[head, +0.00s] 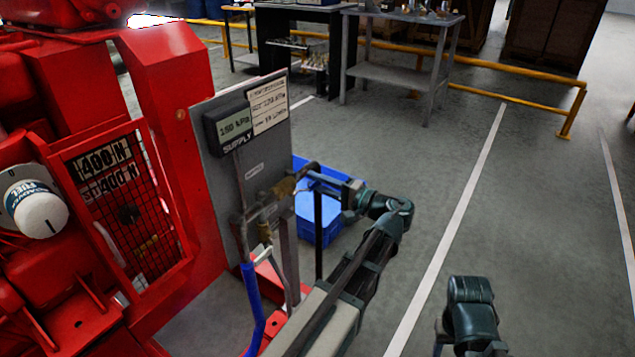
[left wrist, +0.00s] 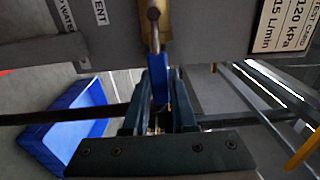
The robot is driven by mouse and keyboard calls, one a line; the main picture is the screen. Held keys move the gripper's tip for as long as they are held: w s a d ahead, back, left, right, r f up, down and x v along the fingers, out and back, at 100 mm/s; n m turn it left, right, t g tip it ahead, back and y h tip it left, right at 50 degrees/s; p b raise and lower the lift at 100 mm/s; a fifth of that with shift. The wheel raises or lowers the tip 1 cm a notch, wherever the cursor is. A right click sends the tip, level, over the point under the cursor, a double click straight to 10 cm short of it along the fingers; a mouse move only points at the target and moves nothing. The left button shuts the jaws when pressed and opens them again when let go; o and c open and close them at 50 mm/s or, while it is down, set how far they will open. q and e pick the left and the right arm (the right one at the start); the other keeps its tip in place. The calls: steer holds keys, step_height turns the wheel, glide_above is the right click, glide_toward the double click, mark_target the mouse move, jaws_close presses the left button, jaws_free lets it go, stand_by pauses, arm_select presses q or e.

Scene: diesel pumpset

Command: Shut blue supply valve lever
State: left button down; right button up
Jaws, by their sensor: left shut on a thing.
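The blue supply valve lever (left wrist: 158,86) shows in the left wrist view, running down from the brass valve body (left wrist: 155,22) in between my jaws. My left gripper (head: 313,180) is shut on the lever; its fingers also show in the left wrist view (left wrist: 160,104). In the head view the brass valve (head: 285,187) is on the pipe in front of the grey panel, just left of my fingertips. The lever itself is mostly hidden by the fingers there. My right gripper is not in view; only a dark part of my arm shows at the lower right.
The grey panel (head: 222,175) carries a display (head: 235,127) reading 150 kPa above the word SUPPLY. A red engine (head: 190,110) fills the left. A blue crate (head: 318,222) lies on the floor behind my gripper. A blue hose (head: 252,312) rises beside the panel. Open floor lies right.

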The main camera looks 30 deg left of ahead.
mark_target(312, 184)
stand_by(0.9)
